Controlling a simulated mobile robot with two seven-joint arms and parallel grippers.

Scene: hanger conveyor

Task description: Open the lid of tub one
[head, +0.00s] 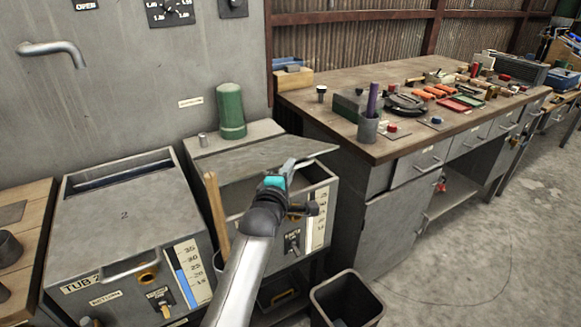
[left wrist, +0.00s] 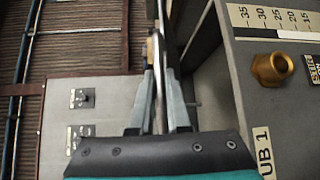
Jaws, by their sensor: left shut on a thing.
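Tub one (head: 306,232) is a grey metal box right of tub two, with its front partly hidden by my left arm. Its flat grey lid (head: 240,155) is tilted up, with its front edge above the box and a dark gap beneath. My left gripper (head: 287,170) is at the lid's front edge. In the left wrist view, its fingers (left wrist: 160,95) are shut on a thin bar or edge, apparently the lid's handle. That view also shows the TUB 1 label (left wrist: 265,150) and a brass fitting (left wrist: 270,68). My right gripper is not in view.
Tub two (head: 125,215) stands at the left with its lid down. A green cylinder (head: 231,110) stands behind tub one's lid. A wooden handle (head: 216,215) leans at tub one's left. A workbench (head: 350,85) with tools is right; a dark bin (head: 345,297) stands on the floor.

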